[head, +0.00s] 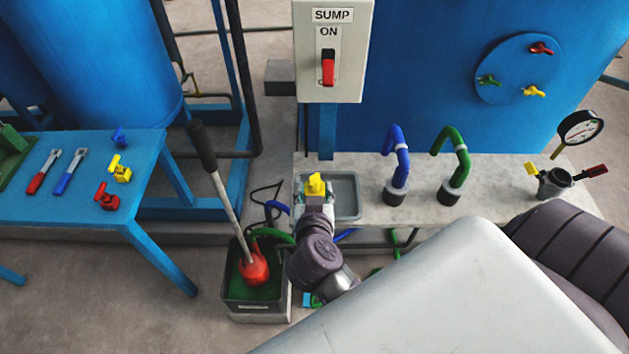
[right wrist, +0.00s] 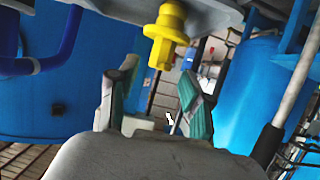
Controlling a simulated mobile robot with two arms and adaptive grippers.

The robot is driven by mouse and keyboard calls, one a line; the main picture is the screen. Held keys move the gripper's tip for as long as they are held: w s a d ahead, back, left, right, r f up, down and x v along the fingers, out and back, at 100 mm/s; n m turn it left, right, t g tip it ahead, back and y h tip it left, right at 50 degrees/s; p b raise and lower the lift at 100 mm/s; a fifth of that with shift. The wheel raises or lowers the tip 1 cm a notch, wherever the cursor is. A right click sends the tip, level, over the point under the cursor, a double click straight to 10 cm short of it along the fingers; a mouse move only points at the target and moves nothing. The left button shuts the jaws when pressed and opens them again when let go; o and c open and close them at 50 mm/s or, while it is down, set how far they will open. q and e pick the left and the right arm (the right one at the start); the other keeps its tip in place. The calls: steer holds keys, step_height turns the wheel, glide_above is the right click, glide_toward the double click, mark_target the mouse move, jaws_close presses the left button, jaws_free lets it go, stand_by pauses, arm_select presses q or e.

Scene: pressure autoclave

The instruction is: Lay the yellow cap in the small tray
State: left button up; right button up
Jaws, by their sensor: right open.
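The yellow cap (head: 316,184) shows at the left part of the small grey tray (head: 357,181) on the concrete ledge. My right gripper (head: 313,200) is right at the cap, on its near side, and hides part of the tray. In the right wrist view the cap (right wrist: 167,32) appears beyond the open fingertips (right wrist: 160,75), with a visible gap to them. There it meets a grey surface at the top edge; whether that is the tray floor I cannot tell. My left gripper is not in view.
A plunger (head: 254,265) stands in a dark bin just left of my right arm. Blue (head: 398,160) and green (head: 459,165) pipes rise right of the tray. A gauge (head: 579,127) stands farther right. A blue table (head: 75,205) with valve handles is at left.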

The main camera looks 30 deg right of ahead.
steer(key=v, duration=0.7)
steer(key=w+r+t, duration=0.3)
steer(key=w+t, duration=0.1)
steer(key=t, duration=0.1)
steer(key=w+a+f+n+t+y, duration=0.3)
steer(key=a+f+n+y, duration=0.2)
steer(key=a+y, duration=0.1)
steer(key=s+a+f+n+g+y, duration=0.1)
steer(key=s+f+n+g+y, duration=0.15)
steer(key=f, duration=0.95)
steer(key=s+a+f+n+g+y, duration=0.15)
steer(key=f+g, duration=0.25)
steer(key=f, duration=0.7)
steer(key=s+d+f+g+h, duration=0.1)
steer(key=s+d+f+g, duration=0.2)
steer(key=s+f, duration=0.55)
steer(key=s+d+f+g, duration=0.2)
steer(key=s+f+g, duration=0.2)
steer(key=s+f, duration=0.5)
steer(key=s+d+f+g+h, duration=0.1)
steer(key=s+d+f+g, duration=0.1)
steer(key=s, duration=0.5)
steer(key=s+d+f+g, duration=0.3)
steer(key=s+d+f, duration=0.2)
steer(key=s, duration=0.3)
steer(key=shift+s+f+h, duration=0.25)
steer(key=shift+f+h, duration=0.15)
steer(key=shift+f, duration=0.25)
